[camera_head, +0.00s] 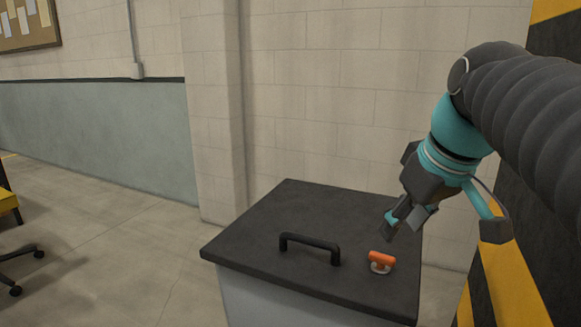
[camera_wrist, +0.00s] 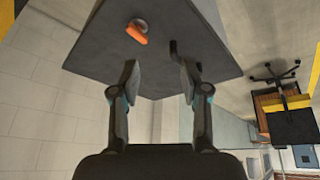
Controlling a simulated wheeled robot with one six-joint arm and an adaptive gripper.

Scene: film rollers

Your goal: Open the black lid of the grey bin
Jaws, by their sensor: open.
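The grey bin (camera_head: 262,302) stands against the wall with its black lid (camera_head: 335,215) lying flat and closed on top. A black bar handle (camera_head: 309,243) stands on the lid near its front edge. An orange knob or latch on a pale base (camera_head: 381,261) sits on the lid to the right of the handle. It also shows in the wrist view (camera_wrist: 137,32). My gripper (camera_head: 391,226) is above the right part of the lid, pointing down and left, apart from the handle and the orange piece. In the wrist view its fingers are apart with nothing between them.
A block wall (camera_head: 330,110) rises close behind the bin. A black and yellow striped surface (camera_head: 510,280) stands close on the right. Floor to the left (camera_head: 120,240) is clear, with a wheeled chair (camera_head: 18,262) at the far left.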

